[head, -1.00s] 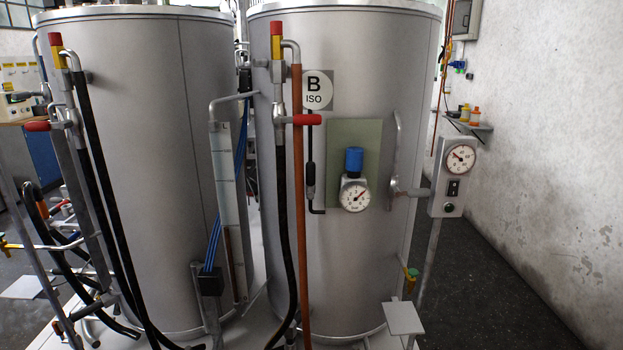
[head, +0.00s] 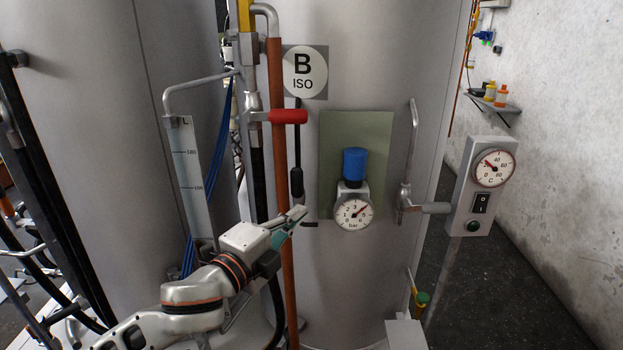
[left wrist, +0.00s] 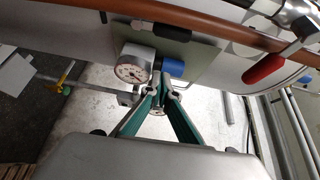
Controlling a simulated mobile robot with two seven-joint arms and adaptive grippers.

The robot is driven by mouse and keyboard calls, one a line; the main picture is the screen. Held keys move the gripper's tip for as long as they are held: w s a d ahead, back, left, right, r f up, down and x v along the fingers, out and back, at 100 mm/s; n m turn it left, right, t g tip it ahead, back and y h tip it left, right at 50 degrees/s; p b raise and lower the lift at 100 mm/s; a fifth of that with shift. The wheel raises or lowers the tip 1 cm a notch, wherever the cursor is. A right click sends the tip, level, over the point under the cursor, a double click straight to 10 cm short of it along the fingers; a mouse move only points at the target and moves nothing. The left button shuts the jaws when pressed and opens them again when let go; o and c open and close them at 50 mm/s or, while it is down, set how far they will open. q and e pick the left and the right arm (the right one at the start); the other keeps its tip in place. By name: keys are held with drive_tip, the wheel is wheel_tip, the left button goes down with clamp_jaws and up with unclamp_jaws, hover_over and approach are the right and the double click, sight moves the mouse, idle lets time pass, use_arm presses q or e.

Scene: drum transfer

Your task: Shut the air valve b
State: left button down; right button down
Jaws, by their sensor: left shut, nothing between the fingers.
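Drum B (head: 400,60) stands ahead with its "B ISO" sign (head: 303,70). A black handle (head: 296,183) hangs upright on a thin line below the sign; it lies across the top of the left wrist view (left wrist: 155,28). A red lever (head: 288,116) sticks out sideways to the right from the pipework; it also shows in the left wrist view (left wrist: 265,68). No label tells which is air valve b. My left gripper (head: 301,211) is shut and empty, in front of the orange pipe and just below the black handle. My right gripper is out of view.
A pressure gauge (head: 354,213) with a blue knob (head: 354,164) sits right of the gripper on a green plate (head: 376,130). The orange pipe (head: 277,150) runs upright close by. A grey switch box (head: 482,187) stands at the right.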

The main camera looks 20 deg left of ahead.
sight(297, 190)
use_arm(q)
drive_tip(key=x, duration=0.6)
drive_tip(key=r+x, duration=0.1)
drive_tip(key=x, duration=0.2)
drive_tip(key=shift+w+p, duration=0.3)
drive_tip(key=a, duration=0.3)
drive_tip(key=shift+s+a, duration=0.1)
drive_tip(key=shift+a, duration=0.3)
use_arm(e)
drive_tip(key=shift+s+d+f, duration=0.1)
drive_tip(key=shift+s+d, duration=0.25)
use_arm(q)
drive_tip(key=shift+f, duration=0.1)
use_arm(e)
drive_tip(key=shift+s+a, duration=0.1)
